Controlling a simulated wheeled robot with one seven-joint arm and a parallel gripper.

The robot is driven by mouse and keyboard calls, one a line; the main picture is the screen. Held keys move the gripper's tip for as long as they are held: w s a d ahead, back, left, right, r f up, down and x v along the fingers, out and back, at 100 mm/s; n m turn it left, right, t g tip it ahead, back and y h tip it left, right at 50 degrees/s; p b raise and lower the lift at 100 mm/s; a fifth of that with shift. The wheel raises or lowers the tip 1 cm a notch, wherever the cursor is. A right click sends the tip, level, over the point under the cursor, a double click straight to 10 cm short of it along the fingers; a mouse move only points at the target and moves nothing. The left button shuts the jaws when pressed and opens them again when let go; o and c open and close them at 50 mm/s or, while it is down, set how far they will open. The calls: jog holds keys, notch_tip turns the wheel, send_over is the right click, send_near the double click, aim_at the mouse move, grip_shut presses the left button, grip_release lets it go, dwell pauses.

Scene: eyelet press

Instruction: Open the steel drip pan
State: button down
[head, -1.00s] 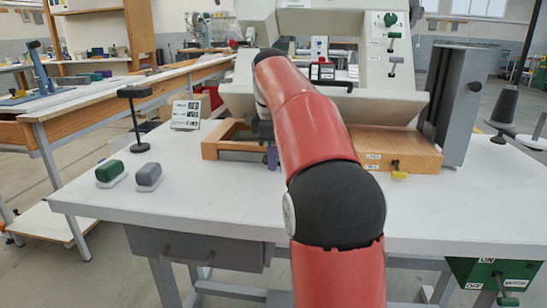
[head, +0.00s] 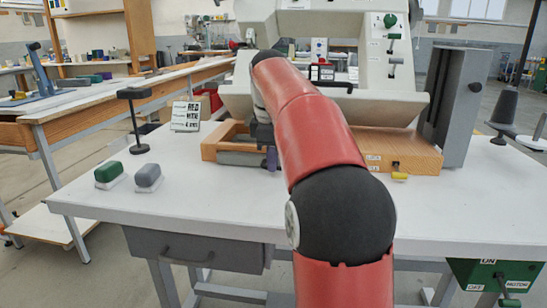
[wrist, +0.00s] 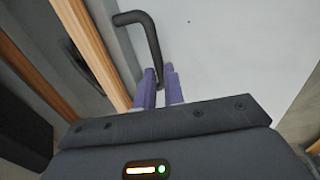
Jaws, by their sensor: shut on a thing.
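The steel drip pan (head: 240,158) shows as a grey front low in the wooden base of the press, left of my arm. In the wrist view its dark bent handle (wrist: 148,35) stands out over the white table top. My gripper (wrist: 168,72) has its purple fingers shut on the lower end of this handle. How far the pan stands out of the base is hard to tell.
The wooden base (head: 410,152) carries the pale press (head: 305,100). A green block (head: 109,174) and a grey block (head: 148,177) lie on the white table (head: 200,212), left of my arm. A small black stand (head: 134,120) is behind them. The table's front is clear.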

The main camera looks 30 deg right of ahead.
jog(key=s+a, duration=0.2)
jog(key=s, duration=0.2)
jog(key=s+a+b, duration=0.1)
jog(key=s+a, duration=0.2)
jog(key=s, duration=0.1)
jog(key=s+a+b, duration=0.1)
jog(key=s+a, duration=0.2)
jog(key=shift+s, duration=0.4)
jog(key=c, duration=1.5)
grip_release()
jog(key=shift+r, duration=0.1)
jog(key=r, duration=0.2)
jog(key=r+p, duration=0.1)
jog(key=r, duration=0.2)
jog(key=s+r+p, duration=0.1)
jog(key=r, duration=0.1)
jog(key=shift+a+r, duration=0.25)
jog(key=shift+a, duration=0.15)
jog(key=shift+s, duration=0.15)
